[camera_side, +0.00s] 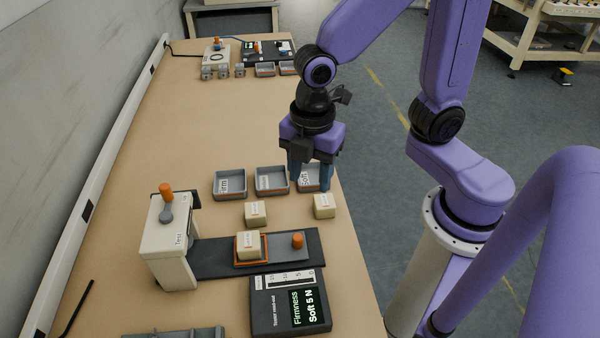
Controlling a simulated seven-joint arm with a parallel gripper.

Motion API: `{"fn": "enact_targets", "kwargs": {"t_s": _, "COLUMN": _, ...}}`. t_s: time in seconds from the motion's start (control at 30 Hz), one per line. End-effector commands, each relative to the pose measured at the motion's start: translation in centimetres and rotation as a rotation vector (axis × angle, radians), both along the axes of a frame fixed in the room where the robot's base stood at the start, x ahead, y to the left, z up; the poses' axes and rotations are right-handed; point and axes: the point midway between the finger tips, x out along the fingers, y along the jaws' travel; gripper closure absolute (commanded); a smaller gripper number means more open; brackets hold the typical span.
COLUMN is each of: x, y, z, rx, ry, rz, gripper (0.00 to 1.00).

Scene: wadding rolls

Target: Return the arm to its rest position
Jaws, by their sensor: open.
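My arm is purple, with a dark wrist. My gripper (311,174) points down, open, above the grey tray labelled "Soft" (326,187) near the table's right edge. One cream wadding roll (324,206) stands on the table just in front of the "Soft" tray. A second roll (255,213) stands in front of the middle tray (271,192). A third roll (248,246) sits in the orange-rimmed spot of the tester. The left tray is labelled "Firm" (230,196).
The tester (175,245) has an orange-knobbed lever and a dark base. Its read-out box (290,306) shows "Firmness Soft 5 N". More small trays and devices stand at the table's far end. The table's middle (220,125) is clear. A wall runs along the left.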

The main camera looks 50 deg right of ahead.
Motion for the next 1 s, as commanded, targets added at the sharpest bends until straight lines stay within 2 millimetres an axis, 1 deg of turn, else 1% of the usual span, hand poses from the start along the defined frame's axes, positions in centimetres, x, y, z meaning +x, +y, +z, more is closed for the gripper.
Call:
{"fn": "enact_targets", "kwargs": {"t_s": 0.03, "x": -1.0, "y": -1.0, "z": 0.4, "rx": 0.005, "ry": -0.002, "rz": -0.059, "gripper": 0.49}}
{"fn": "enact_targets", "kwargs": {"t_s": 0.1, "x": -2.4, "y": -2.2, "z": 1.0, "rx": 0.01, "ry": -0.003, "rz": -0.155, "gripper": 0.49}}
{"fn": "enact_targets", "kwargs": {"t_s": 0.3, "x": -6.4, "y": -5.7, "z": 2.0, "rx": 0.022, "ry": 0.001, "rz": -0.423, "gripper": 0.49}}
{"fn": "enact_targets", "kwargs": {"t_s": 0.4, "x": -8.0, "y": -7.0, "z": 2.4, "rx": 0.025, "ry": 0.003, "rz": -0.526, "gripper": 0.49}}
{"fn": "enact_targets", "kwargs": {"t_s": 0.5, "x": -9.1, "y": -7.9, "z": 2.5, "rx": 0.029, "ry": 0.004, "rz": -0.599, "gripper": 0.49}}
{"fn": "enact_targets", "kwargs": {"t_s": 0.67, "x": -9.8, "y": -8.4, "z": 2.6, "rx": 0.028, "ry": 0.006, "rz": -0.65, "gripper": 0.49}}
{"fn": "enact_targets", "kwargs": {"t_s": 1.0, "x": -9.8, "y": -8.4, "z": 2.6, "rx": 0.028, "ry": 0.006, "rz": -0.652, "gripper": 0.49}}
